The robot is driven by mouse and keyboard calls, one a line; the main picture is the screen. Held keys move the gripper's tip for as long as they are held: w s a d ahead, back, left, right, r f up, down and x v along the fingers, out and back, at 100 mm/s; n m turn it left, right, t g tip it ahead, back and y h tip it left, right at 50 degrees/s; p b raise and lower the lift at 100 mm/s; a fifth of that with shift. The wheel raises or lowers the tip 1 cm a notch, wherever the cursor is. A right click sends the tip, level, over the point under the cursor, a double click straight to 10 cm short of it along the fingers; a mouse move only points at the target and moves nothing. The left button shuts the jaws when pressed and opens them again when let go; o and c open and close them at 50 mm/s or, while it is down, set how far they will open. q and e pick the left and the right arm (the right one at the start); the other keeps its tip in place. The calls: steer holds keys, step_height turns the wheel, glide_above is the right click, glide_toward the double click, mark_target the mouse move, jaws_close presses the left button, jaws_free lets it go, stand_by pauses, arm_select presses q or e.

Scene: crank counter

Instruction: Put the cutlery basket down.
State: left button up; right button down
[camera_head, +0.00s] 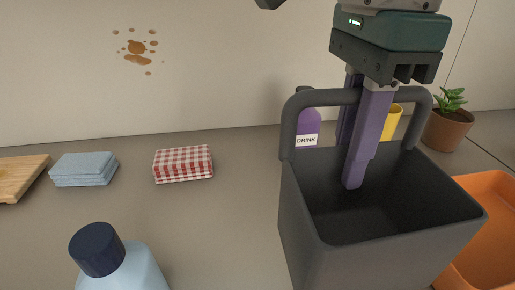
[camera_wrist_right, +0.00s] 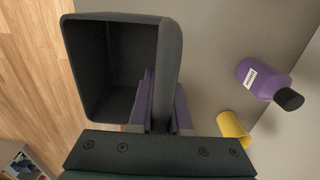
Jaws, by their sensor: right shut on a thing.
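The dark grey cutlery basket (camera_head: 383,232) is at the right of the head view, upright, with an arched handle; its visible inside looks empty. My right gripper (camera_head: 360,135) comes down from above and is shut on the handle, its purple fingers on either side of the bar. The wrist view shows the basket (camera_wrist_right: 120,18) with the handle between the fingers (camera_wrist_right: 165,108). The basket's underside is hidden, so I cannot tell whether it touches the counter. My left gripper is not identifiable in view.
On the counter (camera_head: 225,225) are a blue bottle (camera_head: 130,270), a checked cloth (camera_head: 183,163), blue cloths (camera_head: 83,169) and a wooden board (camera_head: 18,178). A purple drink bottle (camera_head: 307,130), yellow cup (camera_head: 391,122) and plant (camera_head: 449,122) stand behind the basket. An orange tray (camera_head: 490,225) is right.

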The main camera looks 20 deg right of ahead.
mark_target(333, 216)
step_height(333, 216, down, 9)
steer(key=shift+f, duration=0.15)
stand_by(0.4)
steer(key=shift+f, duration=0.2)
steer(key=c, duration=0.9)
jaws_free()
steer(key=shift+r, duration=0.1)
steer(key=shift+o, duration=0.2)
step_height(333, 216, up, 12)
steer(key=shift+r, duration=0.1)
